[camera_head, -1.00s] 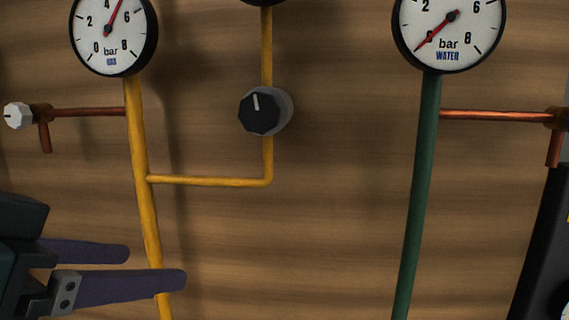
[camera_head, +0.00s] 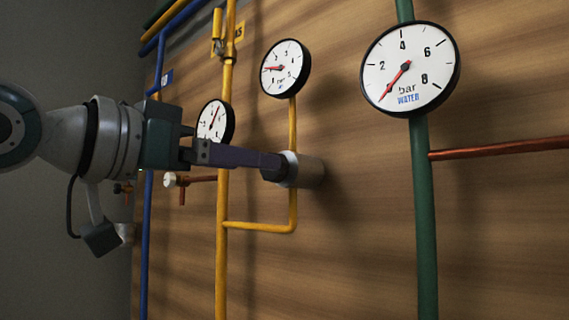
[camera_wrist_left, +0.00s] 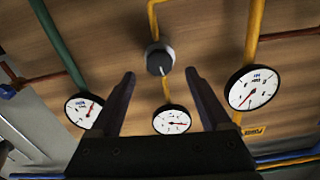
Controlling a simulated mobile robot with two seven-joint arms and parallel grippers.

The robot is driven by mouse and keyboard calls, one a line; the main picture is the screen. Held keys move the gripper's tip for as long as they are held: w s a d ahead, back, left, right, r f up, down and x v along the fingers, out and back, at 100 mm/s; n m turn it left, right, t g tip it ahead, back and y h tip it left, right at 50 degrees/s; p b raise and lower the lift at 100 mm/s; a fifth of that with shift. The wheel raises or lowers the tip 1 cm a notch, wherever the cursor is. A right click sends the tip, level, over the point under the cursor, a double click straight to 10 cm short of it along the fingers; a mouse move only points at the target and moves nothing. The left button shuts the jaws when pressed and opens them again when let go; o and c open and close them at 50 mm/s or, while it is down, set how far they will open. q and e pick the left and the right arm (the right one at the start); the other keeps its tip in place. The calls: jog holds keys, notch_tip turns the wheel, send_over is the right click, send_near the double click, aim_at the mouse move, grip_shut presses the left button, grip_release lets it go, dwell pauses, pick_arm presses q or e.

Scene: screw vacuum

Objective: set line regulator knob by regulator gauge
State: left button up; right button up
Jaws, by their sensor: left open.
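The regulator knob is a dark dial with a pale mark on a grey round base (camera_head: 305,170), on the yellow branch pipe. In the left wrist view the knob (camera_wrist_left: 159,60) sits between and slightly beyond the fingertips, its mark toward the regulator gauge (camera_wrist_left: 171,120). My left gripper (camera_head: 270,163) is open at the knob; its near finger partly hides the dial in the head view. The left wrist view shows both fingers (camera_wrist_left: 160,74) apart, with gaps beside the knob. The regulator gauge (camera_head: 285,68) is above the knob, its red needle pointing left. My right gripper is out of view.
The gas gauge (camera_head: 214,122) stands left on a yellow pipe, partly behind my left gripper. The water gauge (camera_head: 408,68) is right on a green pipe (camera_head: 424,220). A white valve knob (camera_head: 169,180) is lower left. Bare wooden wall lies below the knob.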

aim_at(277, 176)
pick_arm(q)
jog(key=shift+x, duration=2.25)
jog(key=shift+c, duration=0.2)
grip_shut()
